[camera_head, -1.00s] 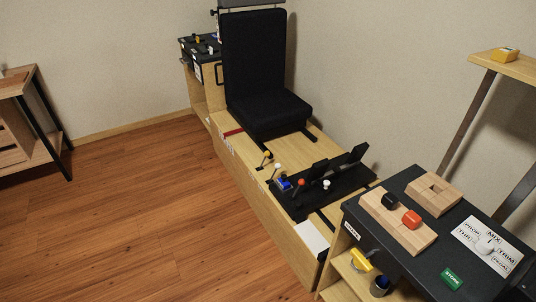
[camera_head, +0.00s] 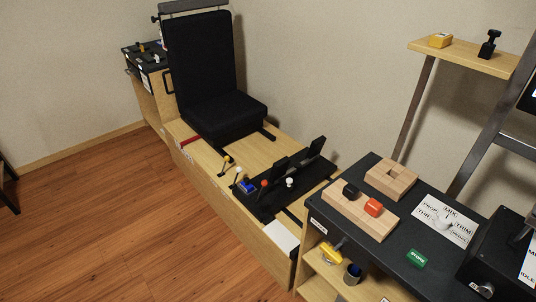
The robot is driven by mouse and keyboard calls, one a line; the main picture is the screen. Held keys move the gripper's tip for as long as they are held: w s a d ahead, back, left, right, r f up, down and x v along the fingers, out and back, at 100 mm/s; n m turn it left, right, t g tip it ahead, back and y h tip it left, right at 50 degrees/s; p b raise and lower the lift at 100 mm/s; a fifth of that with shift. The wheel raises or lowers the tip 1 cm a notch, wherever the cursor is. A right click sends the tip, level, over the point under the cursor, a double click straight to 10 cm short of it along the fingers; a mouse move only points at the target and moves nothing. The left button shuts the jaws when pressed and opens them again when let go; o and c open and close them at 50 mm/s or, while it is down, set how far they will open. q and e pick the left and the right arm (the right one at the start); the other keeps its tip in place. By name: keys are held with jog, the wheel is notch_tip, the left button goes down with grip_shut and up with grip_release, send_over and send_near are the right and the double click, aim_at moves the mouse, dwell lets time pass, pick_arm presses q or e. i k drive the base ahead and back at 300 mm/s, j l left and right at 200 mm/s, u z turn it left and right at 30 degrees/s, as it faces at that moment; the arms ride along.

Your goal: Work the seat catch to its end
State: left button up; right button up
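The black seat (camera_head: 222,118) stands on a long wooden platform at the upper left, its tall back against the wall side. A small red bar (camera_head: 189,141) lies on the platform edge beside the seat's base. A lever with a yellow knob (camera_head: 226,160) and one with a white knob (camera_head: 238,169) stand in front of the seat. I cannot tell which of these parts is the seat catch. Neither of my grippers is in view.
A black panel with pedals (camera_head: 290,184) lies on the platform (camera_head: 208,172). A dark-topped console (camera_head: 391,238) with wooden blocks (camera_head: 360,212) and a label sheet (camera_head: 447,219) stands at the right. A shelf (camera_head: 465,56) is at upper right. The wooden floor (camera_head: 110,220) at left is clear.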

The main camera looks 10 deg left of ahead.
aim_at(227, 159)
jog(key=i+j+z, duration=0.3)
jog(key=j+z, duration=0.25)
jog(key=i+j+z, duration=0.15)
jog(key=j+z, duration=0.15)
jog(key=j, duration=0.15)
jog(key=j+z, duration=0.3)
jog(key=i+j, duration=0.05)
jog(key=j, duration=0.05)
